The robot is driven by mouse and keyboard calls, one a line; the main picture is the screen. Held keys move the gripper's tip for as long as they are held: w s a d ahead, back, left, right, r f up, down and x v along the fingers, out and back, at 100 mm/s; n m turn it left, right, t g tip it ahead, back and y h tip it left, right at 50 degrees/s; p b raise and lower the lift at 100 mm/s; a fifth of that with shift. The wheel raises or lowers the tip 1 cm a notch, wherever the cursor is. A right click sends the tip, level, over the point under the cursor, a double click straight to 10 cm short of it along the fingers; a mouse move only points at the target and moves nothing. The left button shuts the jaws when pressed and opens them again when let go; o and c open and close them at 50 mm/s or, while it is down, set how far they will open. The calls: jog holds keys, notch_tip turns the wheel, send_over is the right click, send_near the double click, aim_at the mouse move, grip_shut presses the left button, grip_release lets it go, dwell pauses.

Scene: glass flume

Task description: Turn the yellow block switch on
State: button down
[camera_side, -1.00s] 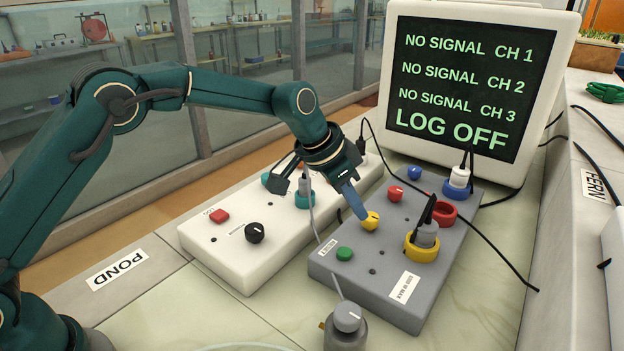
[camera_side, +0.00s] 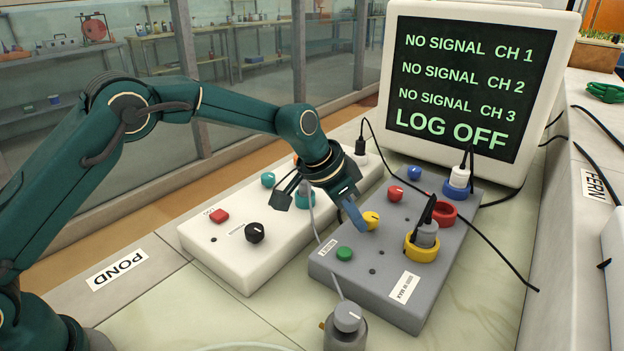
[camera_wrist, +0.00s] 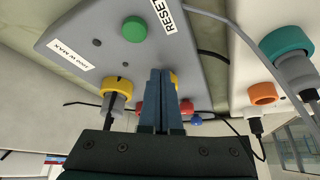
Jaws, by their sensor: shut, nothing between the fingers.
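The yellow knob switch (camera_side: 372,220) sits on top of the grey block (camera_side: 330,263), between the green button and the red knob. My gripper (camera_side: 363,228) is shut and empty, with its blue-grey fingertips low at the left side of the yellow knob. Whether they touch it I cannot tell. In the wrist view the shut fingers (camera_wrist: 160,74) cover most of the yellow knob (camera_wrist: 174,79), and only an edge shows.
A yellow socket with a grey plug (camera_side: 424,245), a red ring socket (camera_side: 443,213) and a green button (camera_side: 344,254) are close by. A white block (camera_side: 225,263) stands left. Cables cross both blocks. The monitor (camera_side: 468,80) reads "NO SIGNAL" for three channels and "LOG OFF".

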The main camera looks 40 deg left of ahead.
jog(key=shift+w, duration=0.2)
jog(key=shift+w+a, duration=0.1)
jog(key=shift+a, duration=0.3)
dwell(0.3)
jog(key=shift+w+a, duration=0.1)
jog(key=shift+a, duration=0.15)
jog(key=shift+w+a, duration=0.1)
jog(key=shift+w+a, duration=0.15)
jog(key=shift+w, duration=0.05)
dwell(0.5)
jog(key=shift+s+a, duration=0.25)
jog(key=shift+a, duration=0.05)
notch_tip(320, 180, up, 6)
dwell(0.4)
